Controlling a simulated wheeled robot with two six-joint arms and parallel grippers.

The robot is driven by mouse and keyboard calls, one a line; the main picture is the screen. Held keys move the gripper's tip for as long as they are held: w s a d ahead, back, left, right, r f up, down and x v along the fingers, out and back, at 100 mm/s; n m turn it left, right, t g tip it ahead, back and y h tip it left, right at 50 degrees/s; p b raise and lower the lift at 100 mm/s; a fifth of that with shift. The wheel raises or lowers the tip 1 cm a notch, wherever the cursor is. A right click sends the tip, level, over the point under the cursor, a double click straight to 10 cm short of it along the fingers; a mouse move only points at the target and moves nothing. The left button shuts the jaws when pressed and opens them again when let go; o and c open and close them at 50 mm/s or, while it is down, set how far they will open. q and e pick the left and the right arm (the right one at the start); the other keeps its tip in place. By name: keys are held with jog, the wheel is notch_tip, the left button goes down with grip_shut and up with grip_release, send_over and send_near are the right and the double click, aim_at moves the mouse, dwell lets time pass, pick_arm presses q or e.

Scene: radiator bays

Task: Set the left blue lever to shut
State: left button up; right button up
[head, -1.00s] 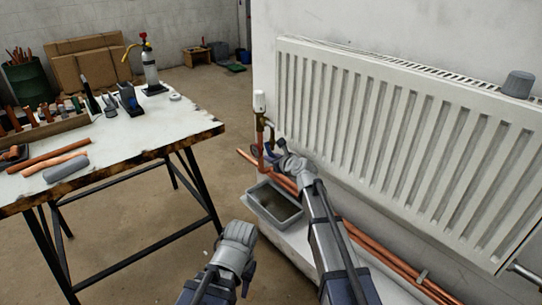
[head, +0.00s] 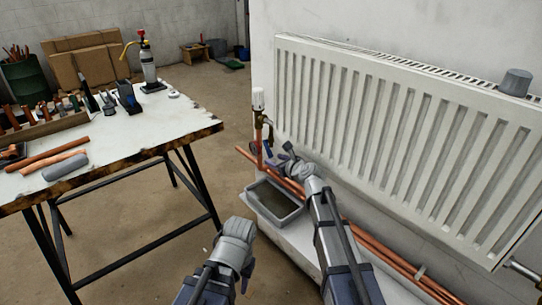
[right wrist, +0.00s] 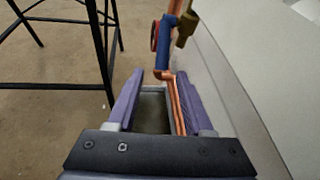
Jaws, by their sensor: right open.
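A blue lever (right wrist: 165,42) lies along the upright copper pipe in the right wrist view, just beyond my right fingertips. It points down, roughly in line with the pipe. A small blue part beside the valve pipes in the head view (head: 266,150) may be the lever or my finger; I cannot tell. My right gripper (right wrist: 160,78) is open and empty, its purple fingers apart, with the lever ahead of the gap and not touched. It also shows beside the valve in the head view (head: 285,153).
A brass fitting (right wrist: 186,28) and a red-rimmed round part (right wrist: 154,35) sit close to the lever. Copper pipes (head: 360,233) run below the radiator (head: 390,135). A grey tray (head: 274,222) stands under the valve. A workbench (head: 130,125) stands left, with open floor between.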

jog(key=s+d, duration=0.3)
jog(key=s, duration=0.4)
jog(key=shift+s+d, duration=0.25)
jog(key=shift+s, duration=0.15)
